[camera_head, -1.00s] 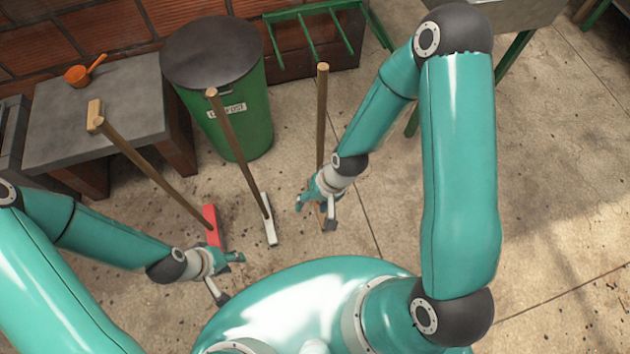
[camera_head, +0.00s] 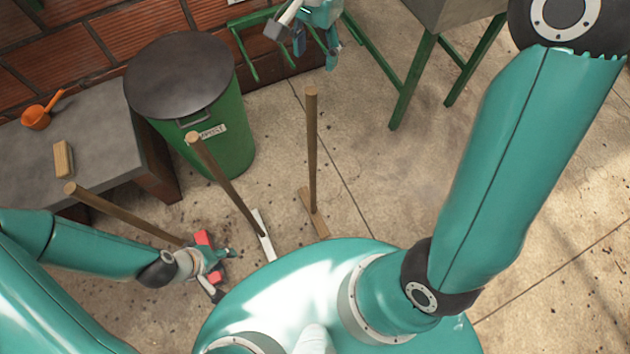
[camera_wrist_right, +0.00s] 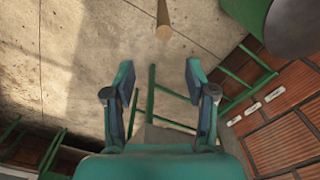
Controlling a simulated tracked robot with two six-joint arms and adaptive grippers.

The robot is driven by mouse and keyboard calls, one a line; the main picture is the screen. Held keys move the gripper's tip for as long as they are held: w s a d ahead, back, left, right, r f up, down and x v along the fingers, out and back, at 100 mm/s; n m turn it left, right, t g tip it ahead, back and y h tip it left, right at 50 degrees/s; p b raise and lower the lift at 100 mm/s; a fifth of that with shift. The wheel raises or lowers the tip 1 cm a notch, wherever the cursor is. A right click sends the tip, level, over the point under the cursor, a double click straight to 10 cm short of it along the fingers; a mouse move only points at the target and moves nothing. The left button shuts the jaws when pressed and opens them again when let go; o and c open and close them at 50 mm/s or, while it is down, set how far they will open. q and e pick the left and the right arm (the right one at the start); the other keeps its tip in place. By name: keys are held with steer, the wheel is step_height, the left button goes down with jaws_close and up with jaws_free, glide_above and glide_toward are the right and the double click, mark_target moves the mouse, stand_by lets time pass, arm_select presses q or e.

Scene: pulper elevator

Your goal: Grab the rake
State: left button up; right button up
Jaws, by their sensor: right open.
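Three long wooden-handled tools stand on the floor: one with a wooden head (camera_head: 312,160), one with a white head (camera_head: 262,232), one with a red head (camera_head: 203,238). I cannot tell for certain which is the rake; the wooden-headed one looks most like it. My right gripper (camera_head: 315,50) is raised at the top of the head view, beyond the wooden-headed tool. In the right wrist view it is open and empty (camera_wrist_right: 158,75), with a wooden handle end (camera_wrist_right: 163,32) ahead of the fingertips, apart from them. My left gripper (camera_head: 224,272) is open by the red head, partly covering it.
A green bin (camera_head: 232,140) with a dark lid stands behind the tools. A grey bench (camera_head: 100,145) at left holds an orange scoop (camera_head: 37,117) and a wooden block (camera_head: 63,158). A green-legged metal stand (camera_head: 405,105) is at back right. Floor right of the tools is clear.

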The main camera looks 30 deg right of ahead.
mark_target(312, 98)
steer(key=f, duration=0.8)
steer(key=shift+w+a+f, duration=0.15)
steer(key=shift+a, duration=0.25)
steer(key=shift+f+p, duration=0.4)
steer(key=shift+f, duration=2.2)
steer(key=shift+c, duration=0.4)
jaws_close()
